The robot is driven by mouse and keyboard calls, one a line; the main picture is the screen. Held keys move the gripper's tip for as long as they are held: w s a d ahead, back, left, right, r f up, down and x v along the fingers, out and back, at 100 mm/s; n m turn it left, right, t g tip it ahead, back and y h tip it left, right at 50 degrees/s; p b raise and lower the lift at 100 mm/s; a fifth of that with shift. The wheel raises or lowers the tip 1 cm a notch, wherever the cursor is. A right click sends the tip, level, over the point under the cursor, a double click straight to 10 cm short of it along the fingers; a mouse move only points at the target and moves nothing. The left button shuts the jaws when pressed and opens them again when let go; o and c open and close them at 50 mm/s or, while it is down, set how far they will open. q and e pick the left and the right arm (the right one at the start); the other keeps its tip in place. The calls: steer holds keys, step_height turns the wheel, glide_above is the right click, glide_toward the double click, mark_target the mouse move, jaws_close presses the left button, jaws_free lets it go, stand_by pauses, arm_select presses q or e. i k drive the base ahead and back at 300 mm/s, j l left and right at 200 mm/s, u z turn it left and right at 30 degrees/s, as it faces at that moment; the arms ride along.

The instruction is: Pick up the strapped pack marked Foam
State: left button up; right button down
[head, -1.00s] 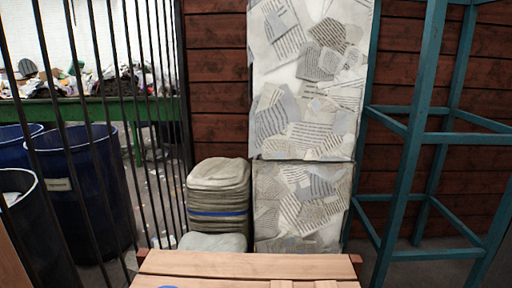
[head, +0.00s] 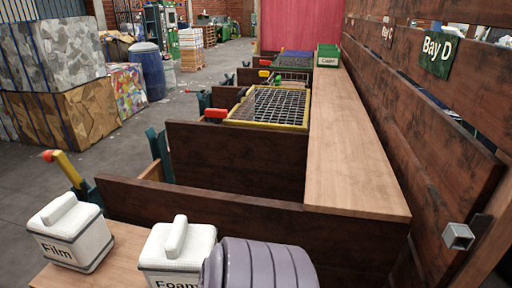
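A white pack (head: 176,245) with a rounded bar on top stands on a wooden surface at the bottom of the head view. Dark lettering on its front reads Foam, cut by the bottom edge of the picture and partly covered at its right end. A similar white pack marked Film (head: 70,232) stands upright to its left. A grey-purple ribbed, rounded thing (head: 262,266) is close at the right and overlaps the Foam pack in the picture. Neither gripper is in view.
A dark wooden partition (head: 255,225) rises behind the packs. Beyond it are a long wooden counter (head: 350,150), a yellow-framed grid (head: 268,106) and a green box (head: 327,56). Floor (head: 130,150) is open at left.

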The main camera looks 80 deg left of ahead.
mark_target(173, 255)
steer(key=u, duration=3.4)
